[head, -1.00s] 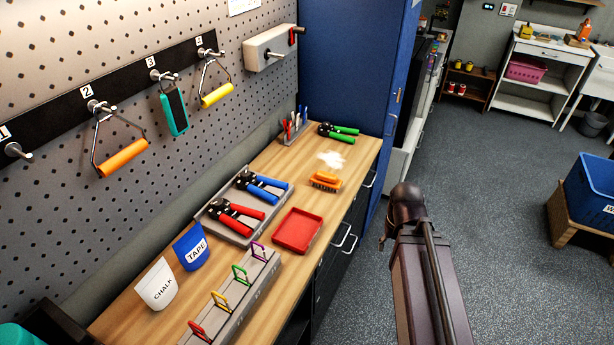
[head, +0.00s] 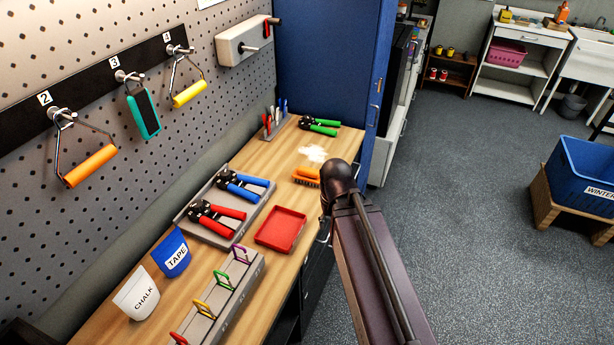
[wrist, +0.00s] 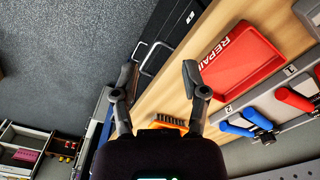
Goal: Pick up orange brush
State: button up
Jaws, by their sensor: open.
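The orange brush (head: 306,175) lies on the wooden bench near its front edge, beside a white powdery patch (head: 313,154). My arm partly covers the brush in the head view. In the wrist view the brush (wrist: 172,121) shows between and beyond my fingers, with its dark bristles visible and its lower part hidden by my gripper body. My gripper (wrist: 158,84) is open and empty, apart from the brush. Its fingers are not visible in the head view.
A red tray (head: 281,230) marked REPAIR lies on the bench (head: 262,152). Red-handled (head: 217,217) and blue-handled pliers (head: 244,186) rest on a grey holder. Green-handled pliers (head: 320,125) lie near the blue cabinet (head: 328,60). Open floor (head: 450,190) is at right.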

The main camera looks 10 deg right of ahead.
jog(key=shift+w+a, duration=0.1)
jog(key=shift+a, duration=0.05)
jog(key=o, duration=0.5)
jog(key=shift+o, duration=0.5)
jog(key=shift+w, duration=0.25)
notch_tip(320, 180, up, 4)
jog(key=n+p, duration=0.4)
jog(key=n, duration=0.8)
send_over(308, 170)
jog(key=shift+f, duration=0.2)
jog(key=shift+f+b, duration=0.15)
jog(key=shift+b, duration=0.2)
notch_tip(308, 170, down, 8)
jog(key=b, duration=0.8)
jog(key=shift+f, duration=0.15)
